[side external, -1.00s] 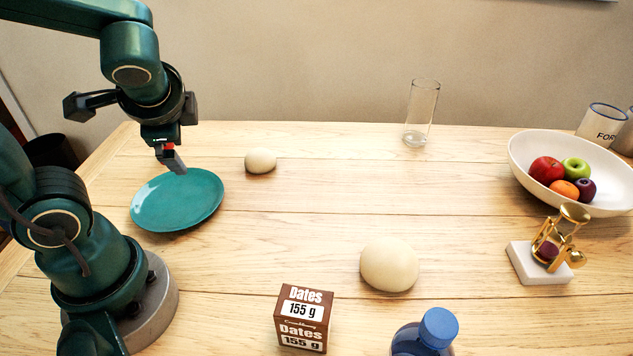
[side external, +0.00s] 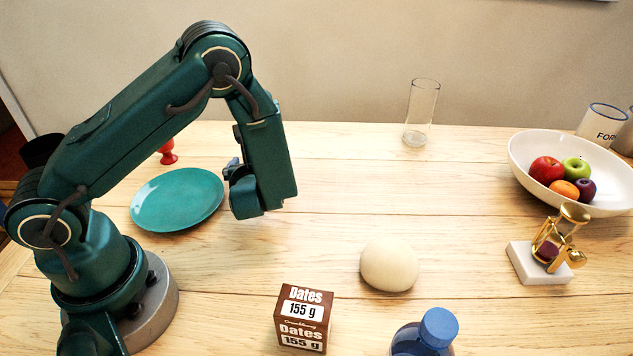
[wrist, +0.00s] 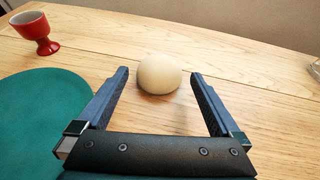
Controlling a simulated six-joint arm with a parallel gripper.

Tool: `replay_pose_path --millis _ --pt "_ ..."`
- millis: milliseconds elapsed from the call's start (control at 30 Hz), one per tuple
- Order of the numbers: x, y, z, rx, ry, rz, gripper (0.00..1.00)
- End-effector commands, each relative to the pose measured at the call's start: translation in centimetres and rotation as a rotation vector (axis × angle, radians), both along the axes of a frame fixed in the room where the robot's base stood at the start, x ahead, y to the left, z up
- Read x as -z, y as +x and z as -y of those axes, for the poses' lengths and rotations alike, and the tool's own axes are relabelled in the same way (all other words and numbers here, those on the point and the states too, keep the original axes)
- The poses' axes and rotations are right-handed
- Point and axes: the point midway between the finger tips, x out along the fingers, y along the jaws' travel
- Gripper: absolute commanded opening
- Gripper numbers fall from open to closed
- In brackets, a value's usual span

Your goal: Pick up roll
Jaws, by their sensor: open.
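Two pale, round dough-like rolls are on the table. The small one (wrist: 160,74) shows in the wrist view, just past and between my fingertips. My arm hides it in the side view. My gripper (wrist: 159,82) is open, with a finger on either side of the line to this roll and nothing held. The larger roll (side external: 389,266) rests on the table right of the middle, apart from my arm.
A teal plate (side external: 178,199) lies left of my gripper, with a red egg cup (side external: 167,153) behind it. A dates box (side external: 303,318) and blue-capped bottle (side external: 426,333) stand in front. A glass (side external: 421,112), fruit bowl (side external: 519,151) and gold hourglass (side external: 560,236) are farther right.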

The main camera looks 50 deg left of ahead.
Motion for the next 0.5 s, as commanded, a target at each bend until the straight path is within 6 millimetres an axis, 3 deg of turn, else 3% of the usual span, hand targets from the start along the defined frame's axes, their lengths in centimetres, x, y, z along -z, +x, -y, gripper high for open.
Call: replay_pose_path --millis 500 --pt "2.1 2.5 -3.5 0.002 0.002 -0.008 1.00"
